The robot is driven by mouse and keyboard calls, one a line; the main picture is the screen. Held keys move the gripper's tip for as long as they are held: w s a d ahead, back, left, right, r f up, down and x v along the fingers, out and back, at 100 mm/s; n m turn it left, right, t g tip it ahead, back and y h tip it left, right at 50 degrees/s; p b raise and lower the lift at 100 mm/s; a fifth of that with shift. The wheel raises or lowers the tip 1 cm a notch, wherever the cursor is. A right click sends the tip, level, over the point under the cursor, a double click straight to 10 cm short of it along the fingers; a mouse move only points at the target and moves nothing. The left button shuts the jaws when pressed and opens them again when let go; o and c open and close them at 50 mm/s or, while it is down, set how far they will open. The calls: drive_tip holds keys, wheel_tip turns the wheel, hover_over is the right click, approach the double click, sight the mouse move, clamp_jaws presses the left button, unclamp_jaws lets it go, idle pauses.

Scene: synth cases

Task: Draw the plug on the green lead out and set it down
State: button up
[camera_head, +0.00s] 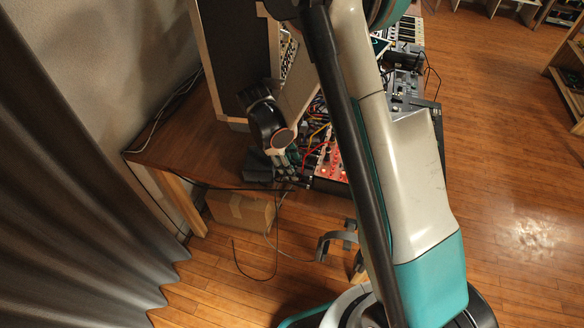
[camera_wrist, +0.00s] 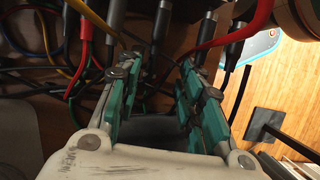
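My gripper (camera_wrist: 160,62) is open, its two teal-padded fingers apart with a clear gap between them. Several patch leads with slim plugs hang around the fingertips in the wrist view. A dark plug (camera_wrist: 160,22) stands beyond the gap, roughly in line with it; I cannot tell its lead's colour. A green lead shows faintly among the tangle left of the fingers, and which plug it ends in is unclear. In the head view my gripper (camera_head: 284,163) is by the left end of the red synth panel (camera_head: 334,166), largely hidden by my arm.
A yellow lead (camera_wrist: 76,55) and a red lead (camera_wrist: 245,28) run close to the fingers. The wooden table (camera_head: 205,140) has bare surface left of the modules. A cardboard box (camera_head: 240,212) is below on the floor.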

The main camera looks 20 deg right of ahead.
drive_tip(key=v, duration=1.1)
